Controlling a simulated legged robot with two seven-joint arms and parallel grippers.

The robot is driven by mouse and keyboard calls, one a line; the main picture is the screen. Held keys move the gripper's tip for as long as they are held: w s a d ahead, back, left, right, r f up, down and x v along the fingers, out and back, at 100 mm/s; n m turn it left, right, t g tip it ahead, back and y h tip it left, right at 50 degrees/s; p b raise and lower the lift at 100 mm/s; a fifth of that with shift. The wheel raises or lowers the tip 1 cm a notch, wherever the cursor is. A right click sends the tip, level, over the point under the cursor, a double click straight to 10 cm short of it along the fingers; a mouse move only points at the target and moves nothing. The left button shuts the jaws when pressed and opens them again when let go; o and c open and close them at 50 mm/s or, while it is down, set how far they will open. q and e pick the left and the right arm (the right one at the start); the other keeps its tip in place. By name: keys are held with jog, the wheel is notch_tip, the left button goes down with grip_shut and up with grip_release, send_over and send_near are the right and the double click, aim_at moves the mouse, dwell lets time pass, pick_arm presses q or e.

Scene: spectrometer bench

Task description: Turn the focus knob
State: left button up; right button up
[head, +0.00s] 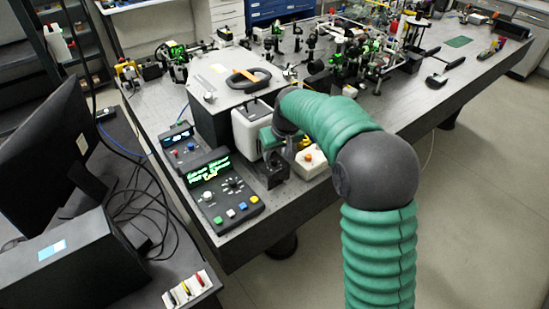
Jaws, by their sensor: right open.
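A dark control box (222,187) with a lit green display stands on the near left part of the bench. It carries a light round knob (208,196), a dark dial (232,185) and several coloured buttons. No label readable here tells which control is the focus knob. My right arm comes in from the bottom right and bends down to the bench. My right gripper (277,168) is open, small and partly hidden by its own arm, right of the control box and apart from it. I cannot make out anything between its fingers. My left gripper is out of view.
A second small control box (180,143) stands behind. A large grey housing (222,78) with a black handle and a white unit (246,128) stand close by. A pale box with a red button (309,158) is beside my gripper. Optics crowd the far bench (430,105).

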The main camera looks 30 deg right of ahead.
aim_at(274, 160)
jog(key=f, duration=0.2)
jog(key=shift+w+a+f, duration=0.3)
jog(key=shift+f, duration=0.1)
jog(key=shift+w+d+f, duration=0.25)
jog(key=shift+d+f, duration=0.15)
jog(key=shift+d, duration=0.2)
jog(key=c, duration=0.4)
jog(key=shift+a+r, duration=0.15)
jog(key=shift+a, duration=0.1)
grip_shut()
